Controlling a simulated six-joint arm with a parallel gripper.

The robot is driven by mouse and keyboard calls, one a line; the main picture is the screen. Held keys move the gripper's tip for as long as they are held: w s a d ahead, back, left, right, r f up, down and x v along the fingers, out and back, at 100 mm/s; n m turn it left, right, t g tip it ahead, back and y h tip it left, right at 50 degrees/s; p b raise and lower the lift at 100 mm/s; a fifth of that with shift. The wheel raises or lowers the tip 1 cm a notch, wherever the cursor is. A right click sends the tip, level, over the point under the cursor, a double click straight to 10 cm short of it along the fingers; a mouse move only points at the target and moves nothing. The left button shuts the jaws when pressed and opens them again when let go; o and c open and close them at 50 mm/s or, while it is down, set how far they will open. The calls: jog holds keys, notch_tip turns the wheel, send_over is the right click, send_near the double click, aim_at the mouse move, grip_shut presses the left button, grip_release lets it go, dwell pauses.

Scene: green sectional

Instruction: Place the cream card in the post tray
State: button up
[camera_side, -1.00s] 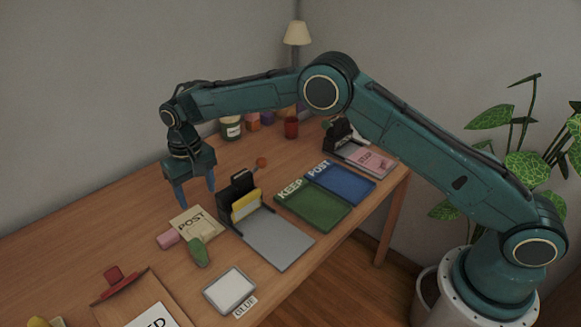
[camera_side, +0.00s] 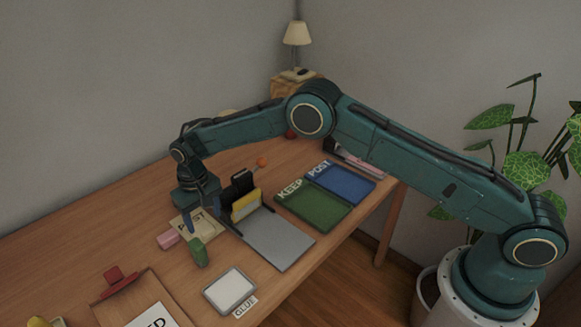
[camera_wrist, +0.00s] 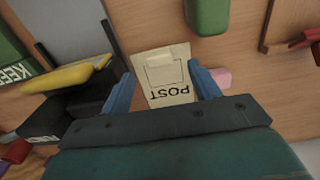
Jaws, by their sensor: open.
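My gripper (camera_side: 203,216) is open and low over the card. In the wrist view the fingers of my gripper (camera_wrist: 163,88) stand on either side of the card; I cannot tell whether they touch it. The post tray (camera_side: 345,187) is blue, labelled POST, and looks empty. It sits right of the green KEEP tray (camera_side: 310,207).
A black holder with a yellow item (camera_side: 246,205) and a grey panel (camera_side: 276,240) stand between the card and the trays. A green object (camera_side: 198,252) and a pink block (camera_side: 167,240) lie close by the card. A GLUE pad (camera_side: 230,289) is in front.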

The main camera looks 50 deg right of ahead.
aim_at(207, 230)
jog(key=shift+w+f, duration=0.1)
jog(key=shift+f, duration=2.5)
jog(key=c, duration=1.1)
notch_tip(207, 230, up, 20)
jog(key=shift+r, duration=0.1)
